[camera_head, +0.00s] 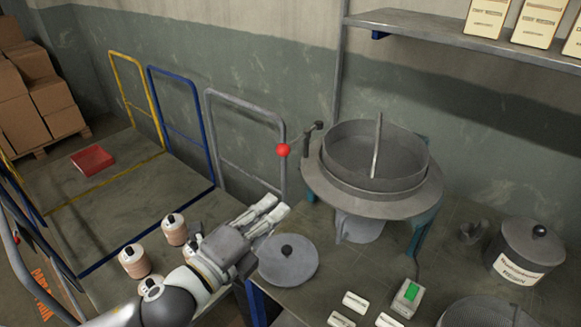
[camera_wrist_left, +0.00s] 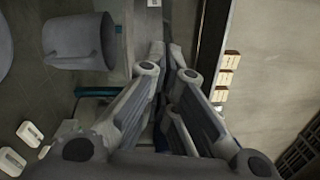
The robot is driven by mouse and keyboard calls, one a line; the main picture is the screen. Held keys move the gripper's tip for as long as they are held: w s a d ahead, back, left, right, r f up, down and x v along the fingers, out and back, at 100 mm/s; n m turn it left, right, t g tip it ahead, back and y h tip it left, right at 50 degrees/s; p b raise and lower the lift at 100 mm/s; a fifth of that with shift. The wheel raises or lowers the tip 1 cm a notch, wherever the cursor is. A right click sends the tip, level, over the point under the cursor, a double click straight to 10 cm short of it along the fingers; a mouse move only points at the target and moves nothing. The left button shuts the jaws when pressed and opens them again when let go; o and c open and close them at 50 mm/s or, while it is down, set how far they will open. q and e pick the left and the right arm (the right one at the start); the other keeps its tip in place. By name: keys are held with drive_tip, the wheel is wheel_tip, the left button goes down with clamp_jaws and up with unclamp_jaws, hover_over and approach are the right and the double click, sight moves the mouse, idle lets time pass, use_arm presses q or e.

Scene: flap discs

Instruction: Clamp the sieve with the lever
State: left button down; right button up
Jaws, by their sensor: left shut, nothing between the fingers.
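The round grey sieve (camera_head: 352,150), with an upright bar across it, sits in a ring-shaped machine (camera_head: 385,207) on the workbench. The clamp lever ends in a red ball knob (camera_head: 283,150) and stands up at the sieve's left side. My left gripper (camera_head: 275,208) is below and slightly left of the knob, apart from it, with its fingers together and empty. Its fingers also show in the left wrist view (camera_wrist_left: 170,60). The right gripper is not in view.
A grey lid (camera_head: 288,262) lies on the bench below the gripper. A lidded pot (camera_head: 527,250) stands at the right. White labels and a green-buttoned switch (camera_head: 410,293) are near the front. A grey rail (camera_head: 248,110) stands behind the gripper. A shelf (camera_head: 450,28) overhangs at the back.

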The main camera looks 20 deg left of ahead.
use_arm(q)
drive_tip(key=shift+w, duration=0.15)
drive_tip(key=w+r+p, duration=0.1)
drive_tip(key=w+p, duration=0.2)
drive_tip(key=w, duration=0.8)
drive_tip(key=shift+w+a, duration=0.15)
drive_tip(key=shift+a, duration=0.05)
idle(0.3)
drive_tip(key=shift+r, duration=0.1)
